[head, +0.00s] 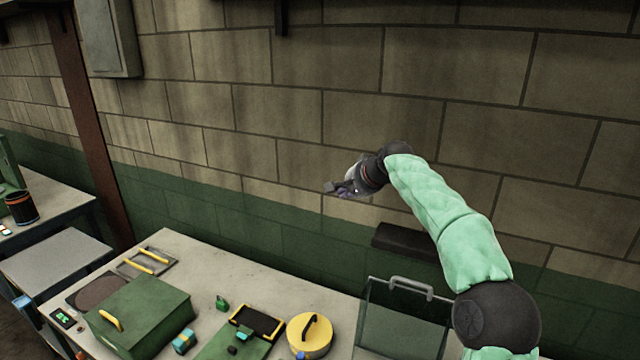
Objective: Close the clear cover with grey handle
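The clear cover (385,312) is a see-through panel at the right end of the table, in the lower right of the head view. It appears to stand raised, with its grey handle (410,287) along the top edge. Its lower part is cut off by the frame, and my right arm passes close to its right side. My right gripper (338,188) is high in front of the wall, up and left of the handle and well apart from it. Its fingers are too small and dark to tell open from shut. My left gripper is not in view.
The table (230,265) holds a green box (140,310) with a yellow handle, a yellow round lid (309,335), a black-and-yellow tray (257,322) and a framed panel (146,262). A dark block (405,241) is near the wall. The air above the table's middle is free.

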